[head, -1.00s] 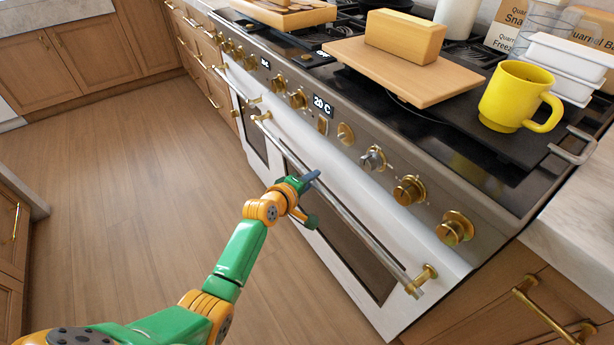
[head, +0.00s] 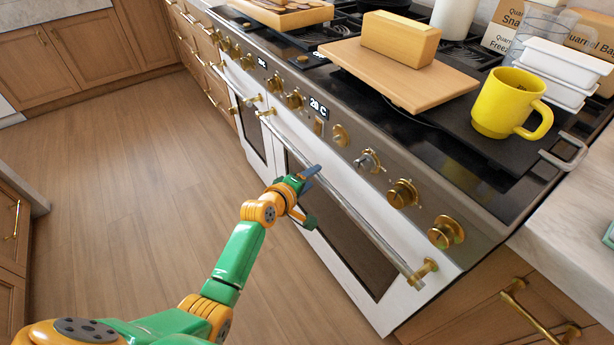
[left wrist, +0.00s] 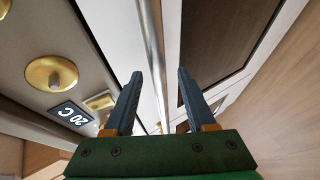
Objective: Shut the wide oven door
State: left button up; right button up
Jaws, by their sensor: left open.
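The wide oven door (head: 345,235) is the white-framed door with a dark window at the right of the range. It stands upright and looks flush or nearly flush with the front; a small gap cannot be ruled out. Its long metal handle (head: 362,225) runs along the top; the handle also shows in the left wrist view (left wrist: 153,45). My left gripper (head: 309,195) is at the handle's left part, open. In the left wrist view its two dark fingers (left wrist: 159,95) lie either side of the bar. Whether they touch it cannot be told. My right gripper is not in view.
A narrower oven door (head: 252,125) is to the left, with gold knobs (head: 403,193) above. On the cooktop are a wooden board (head: 395,75), a yellow block (head: 400,40), a yellow mug (head: 508,102) and white containers (head: 555,75). The floor (head: 120,190) at left is clear.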

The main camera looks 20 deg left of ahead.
pick_arm(q)
jog(key=p+v, duration=0.1)
jog(key=v, duration=0.3)
jog(key=shift+s+a+r, duration=0.1)
jog(key=shift+s, duration=0.1)
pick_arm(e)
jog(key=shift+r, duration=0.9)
pick_arm(q)
jog(key=s+f+m+g+y+p, duration=0.2)
jog(key=s+f+m+g+p, duration=0.4)
jog(key=s+f, duration=0.9)
jog(key=s+a+f+m+g+p, duration=0.1)
jog(key=s+f+m+g, duration=0.1)
jog(key=s, duration=0.7)
jog(key=s+f+m+g+p, duration=0.1)
jog(key=s+f+m, duration=0.2)
jog(key=s, duration=0.6)
jog(key=s+a+f+m+g+y+p, duration=0.1)
jog(key=s+f+m+g, duration=0.1)
jog(key=s, duration=0.7)
jog(key=f+m, duration=0.1)
jog(key=m, duration=0.1)
jog(key=shift+a+f+m+g+p, duration=0.25)
jog(key=shift+a+m+g+p, duration=0.05)
jog(key=shift+a+m+p, duration=0.1)
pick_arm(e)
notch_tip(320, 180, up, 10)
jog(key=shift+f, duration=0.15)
